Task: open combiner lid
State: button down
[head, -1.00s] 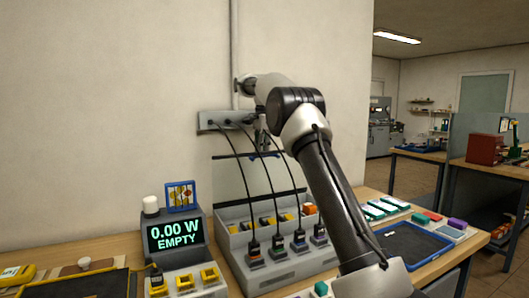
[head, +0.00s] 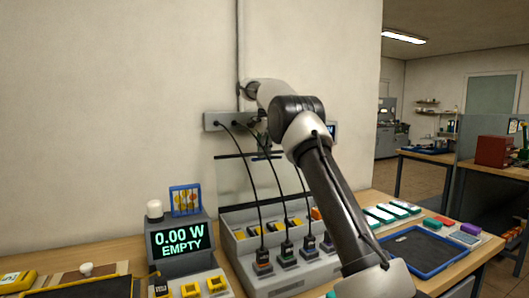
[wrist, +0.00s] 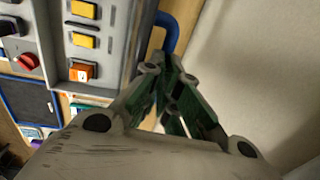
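The combiner (head: 290,283) is a grey stepped box on the bench with cables plugged into its front row. Behind it, a faint clear panel, seemingly the lid (head: 234,182), stands upright with a dark bar (head: 233,156) along its top edge. My gripper (head: 264,150) is at the right part of that bar, partly hidden by my arm. In the wrist view, my gripper's dark green fingers (wrist: 166,72) lie close together beside a curved blue bar (wrist: 170,34). Whether they grip it is unclear.
Black cables hang from a grey wall box (head: 211,121) down to the combiner, close to my gripper. A display reading 0.00 W EMPTY (head: 180,240) stands at left. A blue-rimmed tray (head: 456,268) lies at right. The wall is just behind.

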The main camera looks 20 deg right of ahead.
jog(key=c, duration=1.5)
grip_release()
jog(key=shift+s+a+f+g, duration=0.1)
jog(key=shift+s+f+g, duration=0.05)
jog(key=shift+f, duration=0.45)
jog(key=shift+s+a+f+g, duration=0.1)
jog(key=shift+f+g, duration=0.05)
jog(key=shift+f, duration=0.4)
jog(key=shift+w+d+f, duration=0.15)
jog(key=shift+w, duration=0.1)
jog(key=shift+r, duration=0.25)
